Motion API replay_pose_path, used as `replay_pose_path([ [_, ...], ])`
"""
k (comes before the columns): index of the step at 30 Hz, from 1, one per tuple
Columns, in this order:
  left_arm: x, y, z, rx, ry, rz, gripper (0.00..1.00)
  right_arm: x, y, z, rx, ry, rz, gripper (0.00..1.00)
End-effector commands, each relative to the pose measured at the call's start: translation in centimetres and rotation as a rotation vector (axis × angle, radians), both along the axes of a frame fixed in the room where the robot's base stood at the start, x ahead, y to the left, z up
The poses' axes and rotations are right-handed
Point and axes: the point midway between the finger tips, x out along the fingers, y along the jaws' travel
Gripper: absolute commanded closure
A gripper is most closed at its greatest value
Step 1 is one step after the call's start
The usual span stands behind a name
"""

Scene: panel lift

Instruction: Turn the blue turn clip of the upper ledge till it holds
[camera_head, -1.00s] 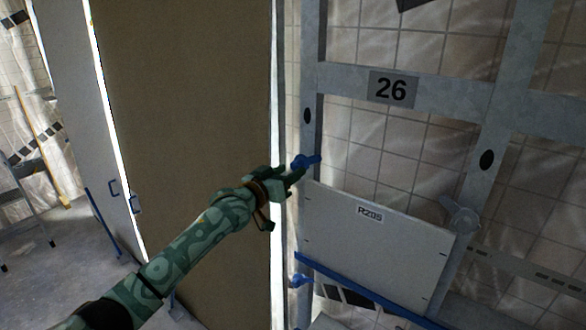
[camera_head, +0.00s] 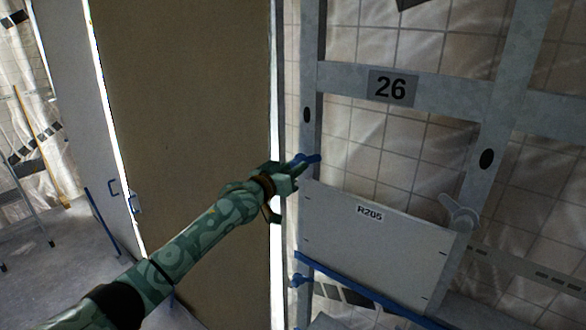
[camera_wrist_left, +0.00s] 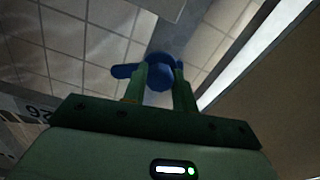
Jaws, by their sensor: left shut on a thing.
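The blue turn clip (camera_head: 309,158) is on the left upright of the frame, just above the top left corner of the white panel R205 (camera_head: 368,242). My left gripper (camera_head: 298,166) reaches it from the left. In the left wrist view the clip (camera_wrist_left: 125,71) shows its lever pointing left, and its round blue hub sits between the two fingers of my left gripper (camera_wrist_left: 160,85), which are shut on it. The blue lower ledge (camera_head: 360,288) runs under the panel. My right gripper is in neither view.
A grey turn clip (camera_head: 460,213) is at the panel's top right corner. A crossbar marked 26 (camera_head: 390,88) spans above. A tall brown board (camera_head: 180,110) stands close behind my left arm.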

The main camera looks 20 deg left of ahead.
Motion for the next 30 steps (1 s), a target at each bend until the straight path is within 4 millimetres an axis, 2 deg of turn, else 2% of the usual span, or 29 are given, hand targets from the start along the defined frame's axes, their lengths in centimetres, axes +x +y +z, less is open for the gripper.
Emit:
replay_pose_path([
  [11, 0.0, 0.0, -0.1, 0.191, -0.067, 0.0, 0.95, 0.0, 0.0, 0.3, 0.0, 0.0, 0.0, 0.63],
  [30, 0.0, 0.1, 0.0, 0.76, -0.273, -0.001, 0.95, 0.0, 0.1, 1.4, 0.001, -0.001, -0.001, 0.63],
])
